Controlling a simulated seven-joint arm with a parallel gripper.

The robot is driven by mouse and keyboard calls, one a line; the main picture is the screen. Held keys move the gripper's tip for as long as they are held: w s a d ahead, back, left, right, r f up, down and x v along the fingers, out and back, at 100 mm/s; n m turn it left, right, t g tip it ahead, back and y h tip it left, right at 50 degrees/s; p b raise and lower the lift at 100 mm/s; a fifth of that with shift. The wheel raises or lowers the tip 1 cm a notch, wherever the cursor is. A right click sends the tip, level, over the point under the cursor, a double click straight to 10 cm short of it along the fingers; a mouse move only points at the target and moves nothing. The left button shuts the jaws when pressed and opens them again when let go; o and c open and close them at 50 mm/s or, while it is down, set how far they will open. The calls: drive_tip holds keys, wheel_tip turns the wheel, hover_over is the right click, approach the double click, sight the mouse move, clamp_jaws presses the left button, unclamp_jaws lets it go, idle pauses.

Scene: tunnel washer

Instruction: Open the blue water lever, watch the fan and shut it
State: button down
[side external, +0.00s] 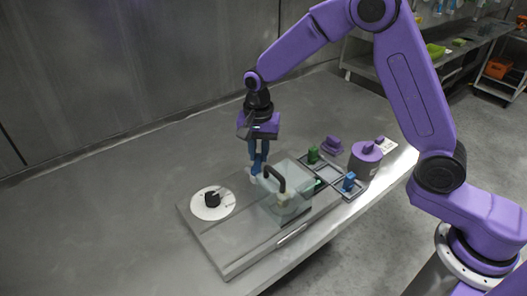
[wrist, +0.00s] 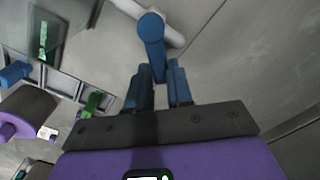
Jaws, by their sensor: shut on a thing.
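The blue lever (wrist: 152,40) sits on a white pipe (wrist: 178,36) in the wrist view and runs back between my fingers. My gripper (wrist: 158,72) is shut on its near end. In the side view my gripper (side external: 257,168) points down at the back edge of the grey base, beside the clear box; there its blue fingers and the lever are hard to tell apart. A white disc (side external: 200,208) with a black piece (side external: 212,199) lies on the base at left. I cannot tell whether this is the fan or whether it turns.
A clear box (side external: 290,208) with a dark curved handle (side external: 277,172) stands on the grey base (side external: 232,250). To its right are a grey frame with a green lever (side external: 313,155) and a blue lever (side external: 348,182), and a purple-topped container (side external: 364,162). The table's left side is clear.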

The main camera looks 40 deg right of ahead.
drive_tip(key=n, duration=0.1)
drive_tip(key=a+n, duration=0.1)
drive_tip(key=n, duration=0.1)
drive_tip(key=w+n, duration=0.1)
drive_tip(key=shift+a+n, duration=0.3)
drive_tip(key=shift+w+a+n, duration=0.15)
drive_tip(key=shift+a+n, duration=0.15)
drive_tip(key=shift+n, duration=0.5)
drive_tip(key=shift+w+a+n, duration=0.1)
drive_tip(key=shift+a+n, duration=0.2)
drive_tip(key=shift+n, duration=0.5)
drive_tip(key=c, duration=1)
unclamp_jaws()
drive_tip(key=shift+r, duration=0.1)
wheel_tip(320, 180, up, 17)
drive_tip(key=shift+r, duration=0.15)
drive_tip(key=shift+s, duration=0.2)
